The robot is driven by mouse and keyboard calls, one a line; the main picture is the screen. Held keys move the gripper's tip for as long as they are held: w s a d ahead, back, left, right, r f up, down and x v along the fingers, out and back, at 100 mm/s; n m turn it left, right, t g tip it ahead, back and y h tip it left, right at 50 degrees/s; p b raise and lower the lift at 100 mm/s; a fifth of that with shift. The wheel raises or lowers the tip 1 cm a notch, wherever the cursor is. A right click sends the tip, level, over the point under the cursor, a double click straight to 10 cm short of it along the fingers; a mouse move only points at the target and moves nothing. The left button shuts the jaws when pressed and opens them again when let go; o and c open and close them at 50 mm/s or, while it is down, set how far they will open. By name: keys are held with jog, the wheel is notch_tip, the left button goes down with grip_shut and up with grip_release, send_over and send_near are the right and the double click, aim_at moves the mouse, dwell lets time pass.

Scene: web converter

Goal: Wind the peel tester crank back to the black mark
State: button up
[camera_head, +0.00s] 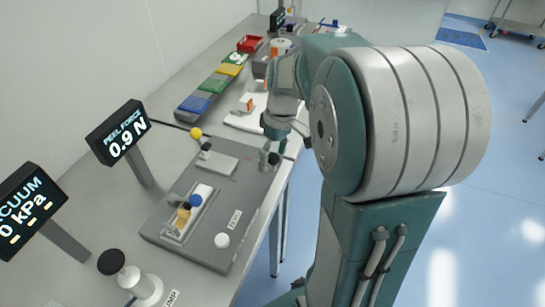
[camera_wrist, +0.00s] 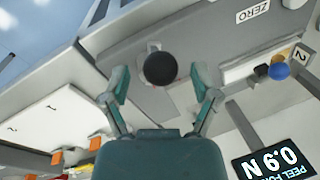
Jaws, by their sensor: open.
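The peel tester is a grey base plate (camera_head: 208,235) on the bench, with a ZERO label (camera_head: 234,219) and a PEEL FORCE display (camera_head: 124,134) reading 0.9 N. A round black knob (camera_head: 274,159), apparently the crank's, stands at its right edge; it also shows in the wrist view (camera_wrist: 160,68). My gripper (camera_head: 278,138) is open close to this knob. In the wrist view its two fingers (camera_wrist: 160,78) lie either side of the knob, with gaps and no clear contact. The crank arm is mostly hidden under the knob. I cannot make out the black mark.
A white button (camera_head: 222,240), a blue knob (camera_head: 195,201) and a yellow ball (camera_head: 196,132) are on or near the tester. A black-topped pump handle (camera_head: 112,262) is at front left. Coloured bins (camera_head: 194,104) stand farther back. Open floor (camera_head: 450,235) lies right.

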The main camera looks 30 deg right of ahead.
jog(key=shift+a+f, duration=0.15)
jog(key=shift+f, duration=0.55)
jog(key=shift+s, duration=0.1)
grip_shut()
